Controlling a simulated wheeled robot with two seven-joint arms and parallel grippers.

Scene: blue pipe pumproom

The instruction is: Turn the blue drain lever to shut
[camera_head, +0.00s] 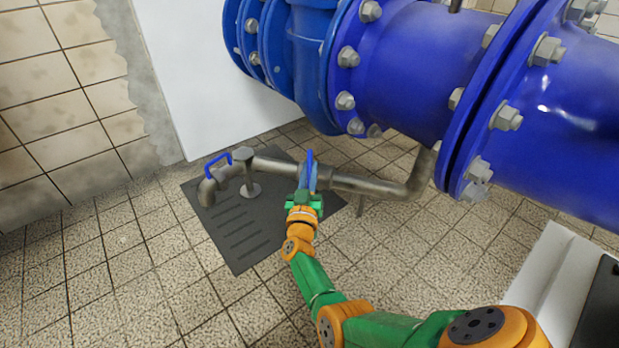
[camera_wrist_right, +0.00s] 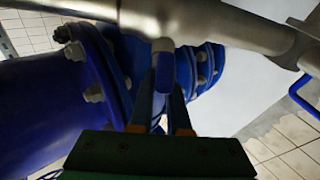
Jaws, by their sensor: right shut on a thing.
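The blue drain lever (camera_head: 310,162) is at the grey drain pipe (camera_head: 353,184), low over the floor. In the head view it shows as a narrow blue piece, partly hidden by my right gripper (camera_head: 306,192). It points roughly across the pipe, but its exact angle is hard to tell. My right gripper is shut on the lever. In the right wrist view, the lever's rounded blue end (camera_wrist_right: 164,68) sits between the two fingers (camera_wrist_right: 164,98), just below the pipe (camera_wrist_right: 215,22). My left gripper is not in view.
A blue loop handle (camera_head: 217,160) sits at the pipe's left outlet; it also shows in the wrist view (camera_wrist_right: 303,92). A grey support post (camera_head: 246,172) and dark slotted floor plate (camera_head: 234,232) are below. Large blue flanged pipes (camera_head: 410,65) overhang behind. Tiled floor (camera_head: 130,270) is clear at front left.

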